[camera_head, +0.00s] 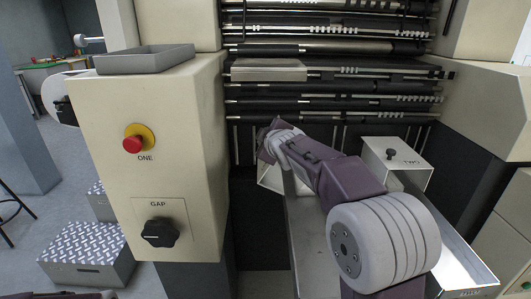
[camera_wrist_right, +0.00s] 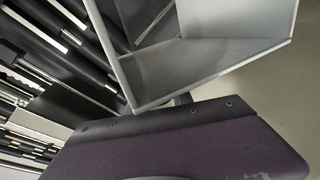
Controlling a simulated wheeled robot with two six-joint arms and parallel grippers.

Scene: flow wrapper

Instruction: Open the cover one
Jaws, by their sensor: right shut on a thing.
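Cover one (camera_head: 270,178) is a pale box-like lid, mostly hidden behind my right arm in the head view. In the right wrist view cover one (camera_wrist_right: 205,65) is tilted, with its hollow inner side and edges showing. A short dark stem shows between it and my gripper body. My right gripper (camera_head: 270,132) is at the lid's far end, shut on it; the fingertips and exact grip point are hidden. Cover two (camera_head: 405,160), white with a black knob and marked TWO, sits level at the right. My left gripper is out of view.
A beige cabinet at the left carries a red button (camera_head: 132,145) marked ONE, a black GAP knob (camera_head: 160,232) and a grey tray (camera_head: 145,59). Dark rollers (camera_head: 330,88) and a pale block (camera_head: 268,70) lie behind my right gripper. A metal trough runs below my arm.

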